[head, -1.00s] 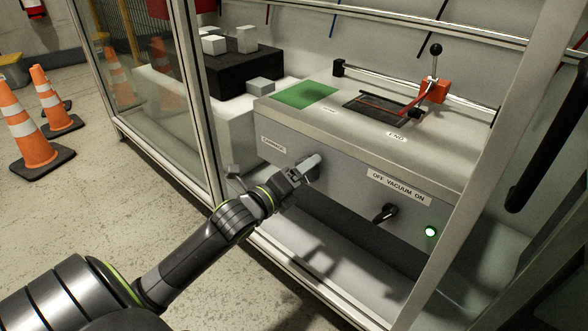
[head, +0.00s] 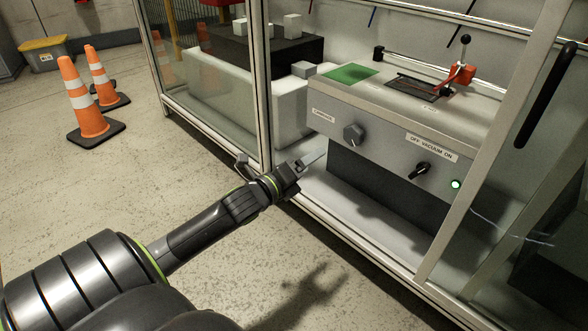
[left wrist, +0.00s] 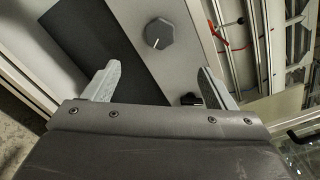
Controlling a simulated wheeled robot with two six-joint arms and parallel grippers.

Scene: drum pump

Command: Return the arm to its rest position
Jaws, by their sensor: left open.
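My left arm comes in from the lower left in the head view. Its gripper (head: 310,162) is in front of the machine, below and left of the round grey knob (head: 353,134), and apart from it. In the left wrist view the two fingers of my left gripper (left wrist: 155,88) are spread wide with nothing between them. The knob (left wrist: 158,33) shows beyond the fingertips on the light panel. My right gripper is not in view.
The machine stands inside a glass-and-metal enclosure; a frame post (head: 256,80) rises left of my gripper. The panel has a black vacuum switch (head: 420,170) and a lit green lamp (head: 455,184). A red clamp (head: 461,76) sits on top. Traffic cones (head: 84,100) stand left on open floor.

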